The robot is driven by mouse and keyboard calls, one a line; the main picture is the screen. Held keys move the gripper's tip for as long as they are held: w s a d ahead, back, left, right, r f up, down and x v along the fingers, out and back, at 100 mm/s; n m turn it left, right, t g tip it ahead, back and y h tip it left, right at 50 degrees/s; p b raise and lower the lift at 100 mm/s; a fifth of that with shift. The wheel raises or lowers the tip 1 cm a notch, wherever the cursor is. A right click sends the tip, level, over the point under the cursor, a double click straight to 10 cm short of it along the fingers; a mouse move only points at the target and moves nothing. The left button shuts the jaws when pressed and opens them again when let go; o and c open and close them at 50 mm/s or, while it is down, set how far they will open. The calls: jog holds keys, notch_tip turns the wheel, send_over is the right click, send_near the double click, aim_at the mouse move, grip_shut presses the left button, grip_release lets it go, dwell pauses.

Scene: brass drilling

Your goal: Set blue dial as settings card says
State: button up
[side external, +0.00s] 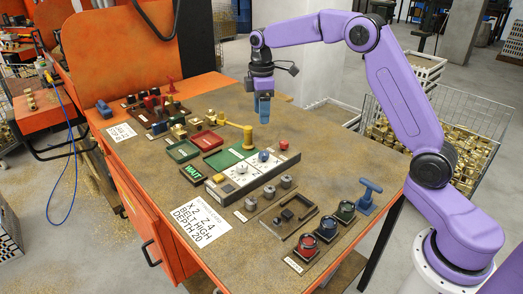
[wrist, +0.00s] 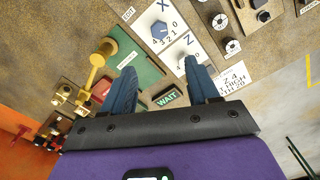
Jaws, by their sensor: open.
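The blue dial (side external: 263,156) sits on a white panel (side external: 250,183) near the table's middle. In the wrist view the blue dial (wrist: 160,31) is beside the letter X, with numbers 0 to 4 around it; I cannot tell surely which number it points at. A second white scale marked Z (wrist: 188,45) is beside it, partly behind a finger. The settings card (side external: 198,222) lies flat at the front left and reads X 2, Z 4, BELT HIGH, DEPTH 20. My gripper (side external: 263,107) is open and empty, above the table, behind and apart from the dial; its blue fingers (wrist: 160,68) point down.
A green WAIT sign (side external: 194,172) is left of the panel. A yellow post with a lever (side external: 247,136) stands behind it. Small trays (side external: 207,140) are at left.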

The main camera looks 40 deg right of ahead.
aim_at(261, 153)
notch_tip(261, 153, down, 14)
jog(key=shift+f, duration=0.15)
dwell(0.3)
jog(key=c, duration=1.1)
